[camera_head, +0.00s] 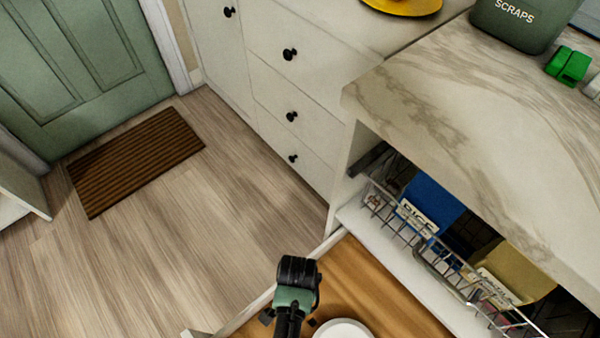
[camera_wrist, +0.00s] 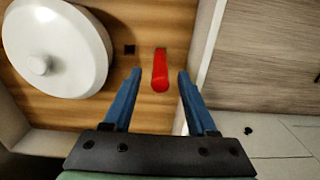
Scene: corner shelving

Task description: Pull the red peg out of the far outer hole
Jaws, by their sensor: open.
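The red peg (camera_wrist: 160,72) stands in the wooden drawer floor (camera_wrist: 136,18) in the wrist view, close to the drawer's pale side wall. My gripper (camera_wrist: 160,76) is open, with one blue finger on each side of the peg and a gap on both sides. The peg's foot and its hole are hard to make out. In the head view the peg and fingertips are hidden by my wrist.
A white round lidded pot (camera_wrist: 60,48) stands left of the peg, and its top shows in the head view (camera_head: 343,329). The drawer's pale side wall (camera_wrist: 203,45) runs close on the right. A wire basket (camera_head: 440,262) with boxes sits under the marble counter (camera_head: 480,140).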

